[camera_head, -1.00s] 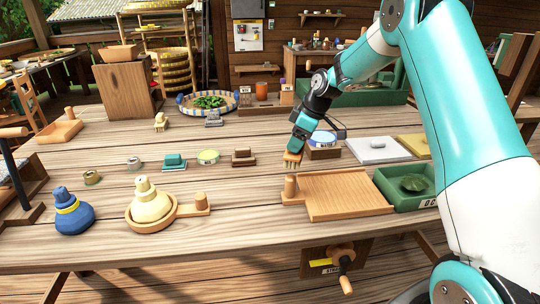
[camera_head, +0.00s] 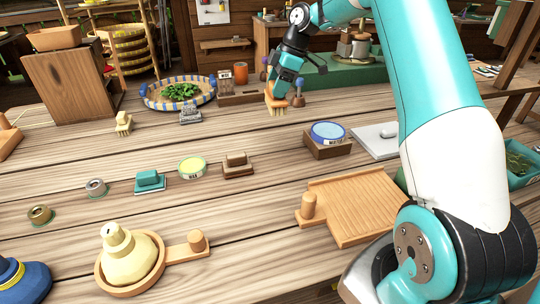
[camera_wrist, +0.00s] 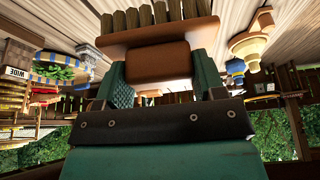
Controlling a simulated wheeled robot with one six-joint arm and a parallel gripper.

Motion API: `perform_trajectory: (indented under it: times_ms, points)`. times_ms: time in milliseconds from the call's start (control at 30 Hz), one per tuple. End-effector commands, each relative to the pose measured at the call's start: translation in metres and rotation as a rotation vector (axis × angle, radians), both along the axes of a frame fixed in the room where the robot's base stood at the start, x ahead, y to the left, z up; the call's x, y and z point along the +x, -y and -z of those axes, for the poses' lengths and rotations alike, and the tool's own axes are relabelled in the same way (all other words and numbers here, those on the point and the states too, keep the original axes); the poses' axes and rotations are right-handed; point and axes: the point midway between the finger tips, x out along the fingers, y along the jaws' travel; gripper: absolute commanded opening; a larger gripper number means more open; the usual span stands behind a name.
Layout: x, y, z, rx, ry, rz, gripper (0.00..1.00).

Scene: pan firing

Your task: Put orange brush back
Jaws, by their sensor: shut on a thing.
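My gripper (camera_head: 281,86) is shut on the orange brush (camera_head: 274,101), holding it by its handle with the pale bristles pointing down. The brush is over the back part of the wooden table; I cannot tell whether the bristles touch the top. In the wrist view, which looks upside down, the brush block (camera_wrist: 158,33) and bristles fill the top middle, and its brown handle (camera_wrist: 157,63) sits between the teal fingers. A wooden holder (camera_head: 239,98) with a label stands just left of the brush. A small knobbed post (camera_head: 298,97) stands close to its right.
A blue-rimmed basket of greens (camera_head: 179,93) and an orange cup (camera_head: 240,73) stand left of my gripper. A small pale brush (camera_head: 123,122) stands farther left. A blue-lidded tin (camera_head: 327,133) and wooden board (camera_head: 352,207) are nearer. The tabletop between is fairly clear.

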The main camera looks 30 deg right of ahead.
Motion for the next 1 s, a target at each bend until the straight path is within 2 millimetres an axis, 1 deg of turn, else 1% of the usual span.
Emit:
perform_trajectory:
  times_ms: [233, 333, 367, 467, 700, 800, 900, 1000]
  points:
    - [0.001, -0.003, 0.000, 0.000, 0.000, -0.004, 0.11]
    - [0.001, -0.003, 0.010, 0.003, -0.004, -0.003, 0.11]
    - [0.001, -0.003, 0.015, 0.003, -0.004, -0.003, 0.11]
    - [0.000, -0.003, 0.039, 0.004, -0.006, -0.001, 0.11]
    - [-0.001, -0.001, 0.106, 0.003, -0.006, 0.000, 0.11]
    - [-0.001, -0.001, 0.130, 0.003, -0.004, 0.000, 0.11]
    - [-0.001, -0.001, 0.146, 0.001, -0.002, 0.001, 0.11]
    - [0.000, -0.001, 0.155, 0.000, -0.001, 0.001, 0.11]
